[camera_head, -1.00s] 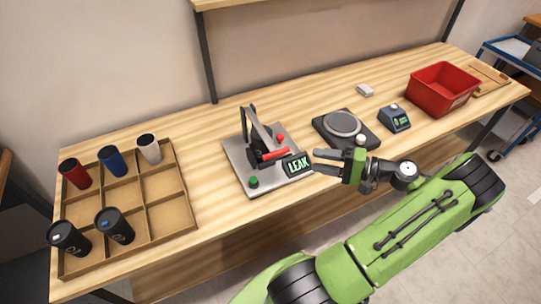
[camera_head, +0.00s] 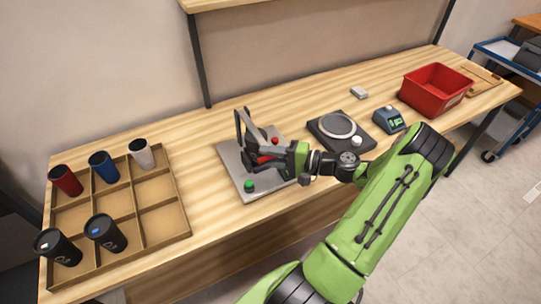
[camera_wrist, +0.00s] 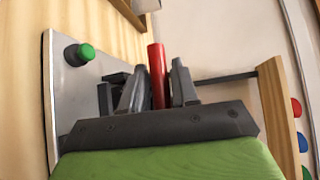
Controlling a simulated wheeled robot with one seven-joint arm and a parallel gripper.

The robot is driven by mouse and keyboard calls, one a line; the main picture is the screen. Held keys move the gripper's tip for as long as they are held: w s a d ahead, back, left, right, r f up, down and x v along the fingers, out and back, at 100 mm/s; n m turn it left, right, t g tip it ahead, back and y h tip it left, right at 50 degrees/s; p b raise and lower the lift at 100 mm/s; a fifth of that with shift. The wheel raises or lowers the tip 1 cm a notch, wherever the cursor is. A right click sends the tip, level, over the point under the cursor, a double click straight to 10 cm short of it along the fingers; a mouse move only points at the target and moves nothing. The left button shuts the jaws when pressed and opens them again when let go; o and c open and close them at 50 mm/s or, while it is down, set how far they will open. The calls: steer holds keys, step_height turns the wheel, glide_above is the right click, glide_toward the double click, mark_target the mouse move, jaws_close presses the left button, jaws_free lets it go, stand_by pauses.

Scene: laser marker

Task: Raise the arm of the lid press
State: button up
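The lid press stands mid-table, with a grey base plate (camera_head: 230,158) and a dark upright frame (camera_head: 241,125). Its arm is low, and its red handle (camera_head: 263,159) points toward my gripper. My gripper (camera_head: 256,158) has come in from the right at the handle, partly covering it and the press. In the wrist view, the red handle (camera_wrist: 157,76) stands between the two fingers of my gripper (camera_wrist: 160,72). A narrow gap shows beside the right finger, so the fingers look open around the handle, not clamped. The green button (camera_wrist: 87,52) is left of the fingers.
A divided cardboard tray (camera_head: 188,232) with several tumblers is at the left. A round-plate scale (camera_head: 312,132), a small display unit (camera_head: 389,120) and a red bin (camera_head: 432,92) are to the right. The table behind the press is clear.

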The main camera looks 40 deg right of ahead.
jaws_close()
